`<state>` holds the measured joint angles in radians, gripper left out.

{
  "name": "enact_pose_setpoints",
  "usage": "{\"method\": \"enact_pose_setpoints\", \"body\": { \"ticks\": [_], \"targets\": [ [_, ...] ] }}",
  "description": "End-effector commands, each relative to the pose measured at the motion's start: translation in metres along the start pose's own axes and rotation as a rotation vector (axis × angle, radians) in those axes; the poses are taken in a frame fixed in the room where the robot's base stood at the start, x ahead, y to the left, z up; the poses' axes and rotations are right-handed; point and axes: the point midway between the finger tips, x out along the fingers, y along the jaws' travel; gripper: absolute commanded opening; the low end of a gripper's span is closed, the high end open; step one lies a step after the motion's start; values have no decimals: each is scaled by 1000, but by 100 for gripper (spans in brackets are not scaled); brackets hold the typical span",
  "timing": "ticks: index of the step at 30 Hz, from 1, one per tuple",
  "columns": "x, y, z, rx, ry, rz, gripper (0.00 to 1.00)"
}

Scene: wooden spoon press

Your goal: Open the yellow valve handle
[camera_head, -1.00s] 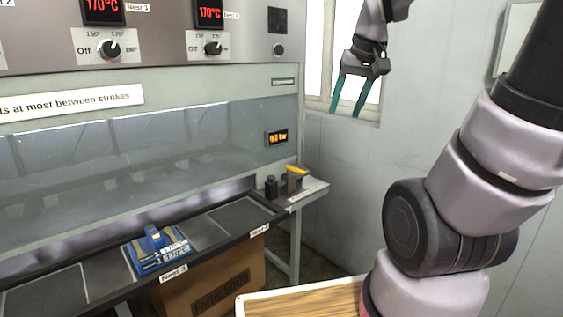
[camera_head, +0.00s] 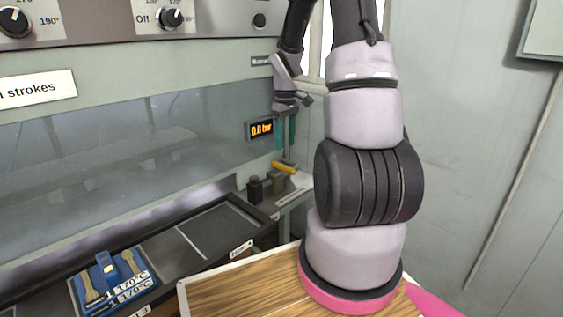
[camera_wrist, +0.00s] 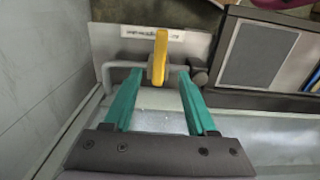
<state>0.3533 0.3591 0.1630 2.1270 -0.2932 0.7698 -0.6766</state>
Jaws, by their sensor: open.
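The yellow valve handle (camera_head: 285,167) sits on a small side shelf at the right end of the press, below the orange "0.0 bar" display. My gripper (camera_head: 286,146) is above it, pointing down, with two green fingers apart and nothing between them. In the wrist view the yellow handle (camera_wrist: 158,58) shows just beyond the fingertips, roughly centred between them, with its long side running away from my gripper (camera_wrist: 156,76). I cannot tell whether the fingers reach down to the handle's height. A grey bent bar (camera_wrist: 122,66) shows beside the left finger.
A black knob-like part (camera_head: 255,187) stands left of the valve. A blue block with wooden spoons (camera_head: 110,280) rests on the press bed. A wooden board (camera_head: 230,295) lies in front. The press's glass-like front (camera_head: 120,150) and the wall (camera_head: 450,150) bound the space.

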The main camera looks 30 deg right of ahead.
Motion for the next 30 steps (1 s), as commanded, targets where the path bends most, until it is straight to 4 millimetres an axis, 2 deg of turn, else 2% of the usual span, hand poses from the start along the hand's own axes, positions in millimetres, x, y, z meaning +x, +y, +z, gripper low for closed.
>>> {"method": "enact_pose_setpoints", "body": {
  "ticks": [6, 12, 17, 25, 26, 27, 30],
  "targets": [
    [44, -1, 0, -1, -4, -3, 57],
    [72, -1, 0, 0, -2, -2, 57],
    [82, 0, 0, 2, 0, 0, 57],
    [83, 0, 0, 2, 1, 0, 57],
    [83, 0, 0, 2, 1, 0, 50],
    [83, 0, 0, 2, 1, 0, 35],
    [83, 0, 0, 2, 1, 0, 0]
  ]
}}
